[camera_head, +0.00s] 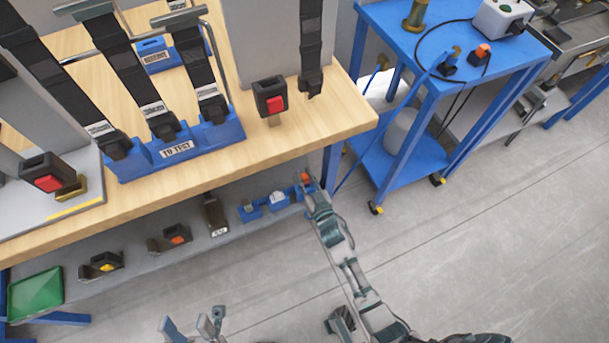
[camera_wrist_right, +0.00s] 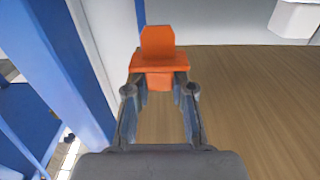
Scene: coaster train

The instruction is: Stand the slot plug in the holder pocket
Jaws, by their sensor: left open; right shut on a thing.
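The orange slot plug (camera_wrist_right: 157,62) is between the fingertips of my right gripper (camera_wrist_right: 159,90) in the right wrist view, with its narrow tab pointing away from me. In the head view the orange plug (camera_head: 306,177) is small at the tip of my right gripper (camera_head: 311,191), by the right end of the lower shelf. A row of small blue holders (camera_head: 249,212) lies on that shelf just left of the gripper; their pockets are too small to make out. My left gripper (camera_head: 193,326) is open and empty at the bottom of the head view.
The wooden bench top (camera_head: 270,150) overhangs the shelf. A blue bench leg (camera_wrist_right: 70,65) stands close left of my right gripper. Several buckles and a green tray (camera_head: 36,294) lie along the shelf. A blue cart (camera_head: 400,165) stands to the right; the floor in front is clear.

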